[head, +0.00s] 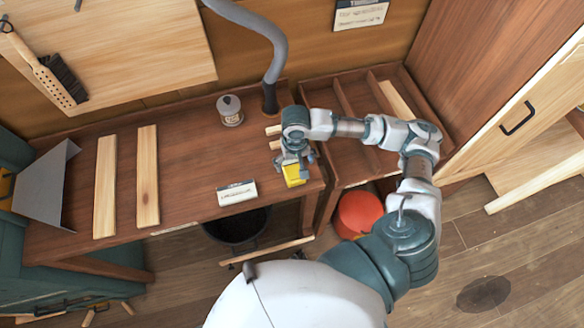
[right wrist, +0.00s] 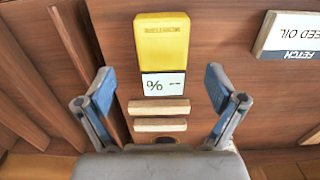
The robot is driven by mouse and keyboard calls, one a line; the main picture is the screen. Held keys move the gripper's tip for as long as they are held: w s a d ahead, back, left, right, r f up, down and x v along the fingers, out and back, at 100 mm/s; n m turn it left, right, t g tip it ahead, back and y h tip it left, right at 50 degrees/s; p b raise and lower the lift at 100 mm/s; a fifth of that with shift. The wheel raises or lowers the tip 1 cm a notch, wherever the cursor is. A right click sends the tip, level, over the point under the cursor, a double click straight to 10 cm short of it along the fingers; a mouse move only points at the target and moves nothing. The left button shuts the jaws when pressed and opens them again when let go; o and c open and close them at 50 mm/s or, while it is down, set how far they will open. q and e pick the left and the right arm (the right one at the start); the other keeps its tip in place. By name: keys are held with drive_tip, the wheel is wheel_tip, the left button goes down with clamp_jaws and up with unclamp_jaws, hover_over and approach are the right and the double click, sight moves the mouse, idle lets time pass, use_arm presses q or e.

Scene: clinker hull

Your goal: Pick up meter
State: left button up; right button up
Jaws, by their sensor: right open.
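The meter (right wrist: 162,42) is a yellow block with a white face marked "%". It lies on the brown workbench (head: 190,172), and its yellow end also shows in the head view (head: 294,175) just below my right gripper (head: 294,162). In the right wrist view my right gripper (right wrist: 158,95) is open, with one blue-padded finger on each side. The meter's white face lies between and just beyond the fingertips, not clasped. The gripper hides part of the meter in the head view. My left gripper is not in view.
Two small wood strips (right wrist: 158,107) lie by the meter's white end. A linseed oil label (head: 237,192), a round can (head: 230,110) and two long planks (head: 148,175) are to the left. A grey hose (head: 275,60) rises behind. A divided tray (head: 345,95) stands right.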

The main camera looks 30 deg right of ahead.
sight(295, 170)
drive_tip(key=f, duration=0.4)
drive_tip(key=shift+d+f+b, duration=0.15)
drive_tip(key=shift+d+b, duration=0.05)
drive_tip(key=shift+b, duration=0.2)
drive_tip(key=shift+w+a+f, duration=0.1)
drive_tip(key=shift+a+f, duration=0.1)
drive_tip(key=shift+f, duration=0.05)
drive_tip(key=shift+a+r, duration=0.1)
drive_tip(key=shift+a, duration=0.4)
drive_tip(key=c, duration=0.9)
drive_tip(key=shift+d, duration=0.3)
drive_tip(key=c, duration=0.4)
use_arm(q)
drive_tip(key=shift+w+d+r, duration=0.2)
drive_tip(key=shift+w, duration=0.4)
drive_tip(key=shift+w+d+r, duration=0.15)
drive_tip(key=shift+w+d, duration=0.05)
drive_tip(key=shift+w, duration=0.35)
use_arm(e)
drive_tip(key=shift+d, duration=0.3)
drive_tip(key=shift+c, duration=0.3)
